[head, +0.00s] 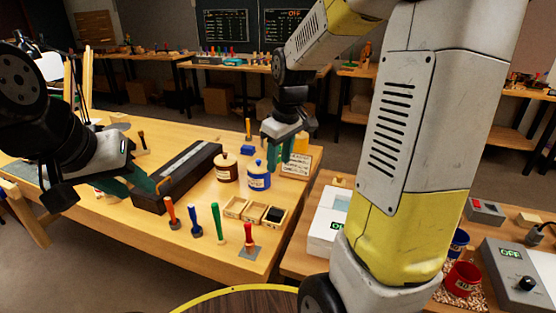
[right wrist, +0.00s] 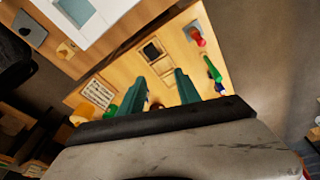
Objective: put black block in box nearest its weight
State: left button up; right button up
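Three small open wooden boxes stand in a row near the bench's front right edge: a left box (head: 235,207), a middle box (head: 254,212) and a right box (head: 274,217). A black, block-like shape (head: 275,214) fills the right box; it also shows in the right wrist view (right wrist: 152,50). My right gripper (head: 287,158) hangs above the bench, behind the boxes and the blue jar. Its green fingers are apart with nothing held between them (right wrist: 160,76). My left gripper (head: 132,185) is at the left, beside a long black case; its fingers look apart and empty.
The long black case (head: 178,177), a brown jar (head: 227,168), a blue jar (head: 259,175) and a text card (head: 296,165) stand on the bench. Several coloured-handled tools (head: 219,224) stand along the front. A white device with a display (head: 327,220) is on the right table.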

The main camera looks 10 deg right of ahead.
jog(key=s+r+m+t, duration=0.2)
jog(key=s+r+m, duration=0.1)
jog(key=s, duration=0.5)
jog(key=s+a+r+m+t+y, duration=0.1)
jog(key=s+r+m+t, duration=0.1)
jog(key=s+r, duration=0.3)
jog(key=s+m, duration=0.1)
jog(key=s, duration=0.2)
jog(key=shift+s+a+r, duration=0.3)
jog(key=shift+s, duration=0.1)
